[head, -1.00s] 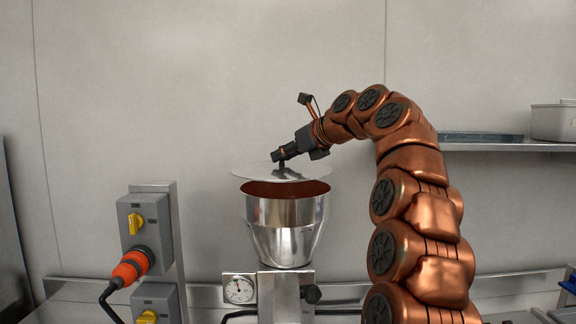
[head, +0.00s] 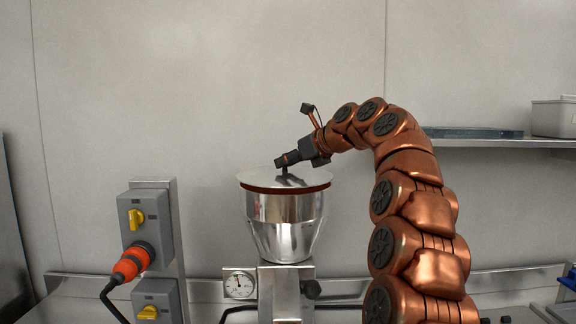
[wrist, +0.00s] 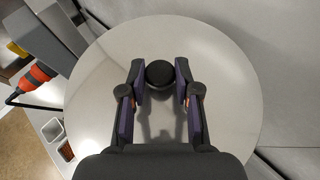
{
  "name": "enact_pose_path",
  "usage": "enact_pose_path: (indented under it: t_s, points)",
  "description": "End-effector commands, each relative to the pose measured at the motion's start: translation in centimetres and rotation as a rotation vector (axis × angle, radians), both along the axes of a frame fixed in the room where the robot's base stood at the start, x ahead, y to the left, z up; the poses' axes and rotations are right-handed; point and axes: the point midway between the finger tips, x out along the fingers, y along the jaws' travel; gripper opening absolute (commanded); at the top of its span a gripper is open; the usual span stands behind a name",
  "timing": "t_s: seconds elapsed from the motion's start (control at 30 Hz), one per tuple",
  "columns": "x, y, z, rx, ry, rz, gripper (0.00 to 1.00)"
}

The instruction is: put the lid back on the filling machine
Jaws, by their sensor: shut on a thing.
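The lid (head: 260,180) is a round, flat metal disc with a black knob (wrist: 159,75). My gripper (head: 284,161) is shut on the knob, with one finger on each side of it in the wrist view (wrist: 159,80). The lid is roughly level over the bowl of the filling machine (head: 283,225), a shiny metal hopper. A narrow red-brown band shows between the lid's front edge and the bowl's rim. I cannot tell whether the lid touches the rim. The lid (wrist: 215,110) hides the bowl in the wrist view.
A grey switch box (head: 146,225) with a yellow knob and an orange plug (head: 132,263) stands left of the bowl. A dial gauge (head: 239,285) sits below it. A wall shelf (head: 490,145) with a metal container (head: 553,119) is at the right.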

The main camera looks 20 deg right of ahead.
Motion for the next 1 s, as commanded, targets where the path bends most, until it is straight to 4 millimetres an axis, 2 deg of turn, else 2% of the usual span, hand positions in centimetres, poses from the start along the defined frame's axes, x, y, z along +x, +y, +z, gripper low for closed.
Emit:
enact_pose_path:
  t_s: [0.97, 1.0]
  points:
    - [0.0, 0.0, -1.6, 0.000, -0.003, -0.002, 0.00]
    - [0.0, -0.1, -1.6, -0.001, -0.004, -0.002, 0.36]
